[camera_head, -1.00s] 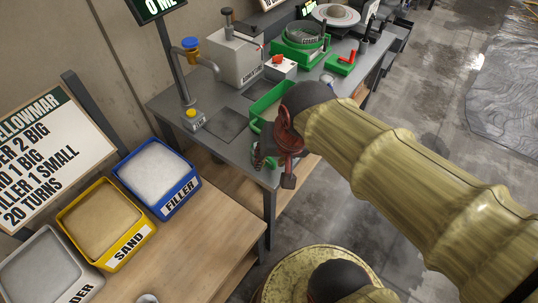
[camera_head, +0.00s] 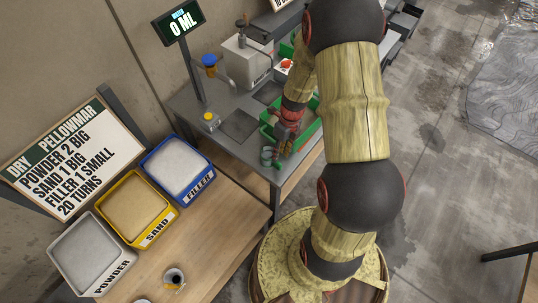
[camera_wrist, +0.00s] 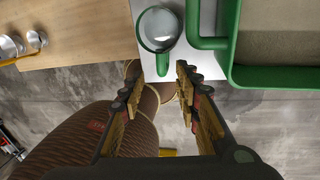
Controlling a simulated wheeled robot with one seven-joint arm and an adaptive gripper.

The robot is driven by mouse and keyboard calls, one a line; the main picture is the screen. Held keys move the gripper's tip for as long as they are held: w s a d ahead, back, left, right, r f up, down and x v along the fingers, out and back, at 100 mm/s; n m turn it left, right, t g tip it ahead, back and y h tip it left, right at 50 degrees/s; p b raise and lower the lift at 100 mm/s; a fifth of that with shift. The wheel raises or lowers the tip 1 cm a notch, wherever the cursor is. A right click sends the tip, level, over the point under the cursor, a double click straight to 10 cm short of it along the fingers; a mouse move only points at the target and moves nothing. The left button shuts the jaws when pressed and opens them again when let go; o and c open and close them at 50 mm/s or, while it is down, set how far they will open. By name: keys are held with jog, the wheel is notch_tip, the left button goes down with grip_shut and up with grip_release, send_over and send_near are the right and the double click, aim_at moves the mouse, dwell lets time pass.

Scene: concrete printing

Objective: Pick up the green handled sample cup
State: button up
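The green handled sample cup (camera_wrist: 158,27) stands at the grey table's edge, at the top middle of the wrist view. It looks round and pale inside, and its green handle points toward my gripper (camera_wrist: 156,92). In the head view the cup (camera_head: 267,155) shows small and green at the table's front corner. My gripper is open, with its two fingers apart and nothing between them. The fingertips are just short of the handle in the wrist view and look apart from it. In the head view my gripper (camera_head: 286,140) is just right of the cup.
A green tray (camera_wrist: 231,50) stands close to the right of the cup; in the head view it is partly behind my arm. Powder (camera_head: 58,258), sand (camera_head: 127,235) and filler (camera_head: 158,184) bins sit on the wooden table. Small metal cups (camera_wrist: 18,44) lie at left.

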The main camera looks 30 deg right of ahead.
aim_at(278, 162)
jog(key=f, duration=0.4)
jog(key=a+f, duration=0.1)
jog(key=f, duration=0.2)
jog(key=shift+s+b, duration=0.2)
jog(key=shift+b, duration=0.2)
jog(key=shift+c, duration=0.6)
jog(key=c, duration=0.7)
jog(key=shift+s, duration=0.1)
grip_shut()
